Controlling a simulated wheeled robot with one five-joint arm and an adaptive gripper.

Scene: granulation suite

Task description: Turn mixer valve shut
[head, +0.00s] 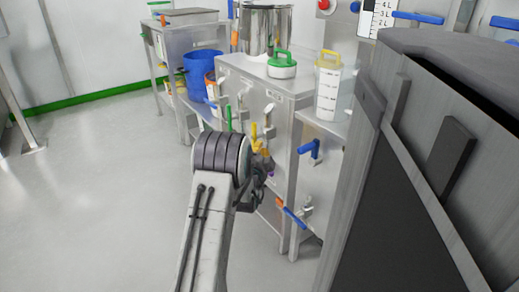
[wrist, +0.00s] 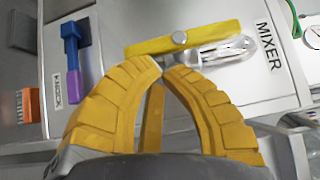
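The mixer valve has a yellow bar handle (wrist: 205,36) with a round pivot, lying across the wrist picture beside a metal pipe fitting and the printed word MIXER. In the head view a yellow handle (head: 254,131) stands upright on the steel cabinet front, just above my gripper (head: 262,150). In the wrist view my gripper (wrist: 163,68) has its yellow ribbed fingers drawn together at the tips. The tips lie just below the handle, and no handle shows between them. A narrow yellow bar shows behind the fingers; I cannot tell what it belongs to.
A blue-and-purple handle (wrist: 71,55) sits at the left of the wrist view. Blue-handled valves (head: 309,149) lie to the right in the head view. A green-lidded container (head: 282,66) and a yellow-topped jug (head: 327,88) stand above. Open floor (head: 95,200) is left; a dark cabinet (head: 440,150) is right.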

